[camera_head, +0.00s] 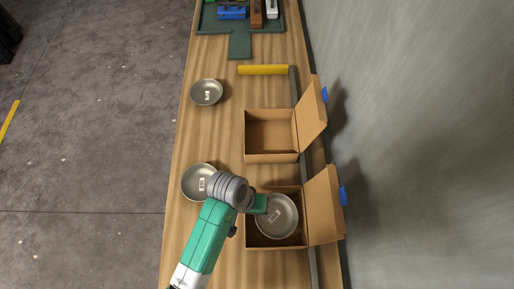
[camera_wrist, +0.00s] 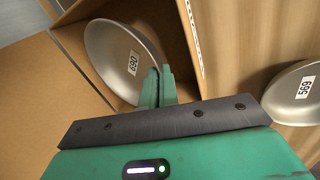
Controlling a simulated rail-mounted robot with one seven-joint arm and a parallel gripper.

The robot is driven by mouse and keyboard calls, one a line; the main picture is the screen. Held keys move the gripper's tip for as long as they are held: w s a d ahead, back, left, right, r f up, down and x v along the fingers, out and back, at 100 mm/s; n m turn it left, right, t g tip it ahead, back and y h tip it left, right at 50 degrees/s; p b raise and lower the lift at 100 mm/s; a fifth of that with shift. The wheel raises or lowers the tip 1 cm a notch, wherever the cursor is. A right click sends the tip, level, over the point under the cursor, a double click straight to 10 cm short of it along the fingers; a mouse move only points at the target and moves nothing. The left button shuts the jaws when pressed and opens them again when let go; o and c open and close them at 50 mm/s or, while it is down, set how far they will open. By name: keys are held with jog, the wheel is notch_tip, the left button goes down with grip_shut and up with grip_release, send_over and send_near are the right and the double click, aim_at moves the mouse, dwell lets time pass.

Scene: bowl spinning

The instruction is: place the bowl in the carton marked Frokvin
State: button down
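A metal bowl labelled 690 (camera_wrist: 122,58) is at the opening of the near carton (camera_head: 308,248); in the head view the bowl (camera_head: 277,216) covers most of that opening. My gripper (camera_wrist: 158,86) has its green fingers on either side of the bowl's rim, gripping it. In the wrist view the bowl is tilted, with carton walls around it; how deep it sits is unclear. My gripper (camera_head: 262,204) comes from the left in the head view. A second open carton (camera_head: 271,158) stands farther back. Print on the near carton's side is unreadable, so I cannot tell which carton is Frokvin.
Another bowl labelled 569 (camera_wrist: 292,95) lies left of the near carton, beside my wrist, also in the head view (camera_head: 196,183). A third bowl (camera_head: 207,92) lies farther back. A yellow bar (camera_head: 263,70) and green tray (camera_head: 239,44) are behind. A wall stands right.

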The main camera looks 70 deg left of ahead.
notch_tip(320, 180, down, 4)
jog(key=shift+r+b, duration=0.1)
jog(key=shift+b, duration=0.3)
jog(key=c, duration=2.1)
grip_release()
jog(key=shift+o, duration=0.7)
jog(key=p+v, duration=0.2)
jog(key=v, duration=1)
